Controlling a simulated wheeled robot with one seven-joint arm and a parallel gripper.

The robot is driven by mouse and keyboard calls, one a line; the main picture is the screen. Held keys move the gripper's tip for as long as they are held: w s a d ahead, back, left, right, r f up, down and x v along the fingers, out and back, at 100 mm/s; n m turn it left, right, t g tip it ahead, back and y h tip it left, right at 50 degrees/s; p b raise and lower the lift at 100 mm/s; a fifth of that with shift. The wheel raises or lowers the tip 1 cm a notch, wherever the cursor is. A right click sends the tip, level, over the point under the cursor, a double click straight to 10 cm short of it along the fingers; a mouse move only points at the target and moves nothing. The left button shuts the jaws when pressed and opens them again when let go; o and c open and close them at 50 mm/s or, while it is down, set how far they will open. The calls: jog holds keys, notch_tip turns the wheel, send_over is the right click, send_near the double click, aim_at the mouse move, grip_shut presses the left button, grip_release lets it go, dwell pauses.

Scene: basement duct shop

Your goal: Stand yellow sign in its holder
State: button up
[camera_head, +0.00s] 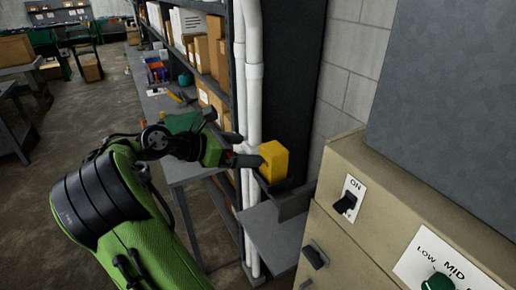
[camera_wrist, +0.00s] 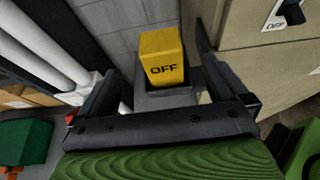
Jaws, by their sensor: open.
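The yellow sign (camera_head: 274,161) is a block standing upright in a dark holder (camera_head: 286,191) against the wall in the head view. In the wrist view the yellow sign (camera_wrist: 162,58) shows the word OFF on its near face. The holder (camera_wrist: 168,99) shows below it. My gripper (camera_head: 247,160) is beside the sign in the head view. In the wrist view my gripper (camera_wrist: 158,60) is open, with one finger to the left of the sign and one to the right. Gaps show between the fingers and the sign. The sign's lower end is hidden in the holder.
White pipes (camera_head: 253,110) run vertically close to my gripper on the left. A beige cabinet (camera_head: 350,215) with a switch (camera_head: 346,203) and a green knob (camera_head: 438,281) stands at the right. A shelf with boxes (camera_head: 204,54) and a workbench (camera_head: 160,100) lie behind.

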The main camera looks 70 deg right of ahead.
jog(key=shift+w+a, duration=0.1)
jog(key=w+a+f+m+t+y, duration=0.2)
jog(key=w+a+m+t, duration=0.15)
jog(key=a+t, duration=0.35)
jog(key=w+a+f+m+t+y, duration=0.2)
jog(key=w+a+f+t+y, duration=0.15)
jog(key=a, duration=0.55)
jog(key=s+a+m+t+y, duration=0.2)
jog(key=s+a, duration=0.1)
jog(key=a, duration=0.7)
jog(key=s+a+m+t+y, duration=0.2)
jog(key=s+a+y, duration=0.1)
jog(key=a, duration=0.8)
notch_tip(320, 180, down, 10)
jog(key=b, duration=0.9)
jog(key=shift+s+b, duration=0.2)
jog(key=shift+b, duration=0.15)
jog(key=shift+r, duration=0.1)
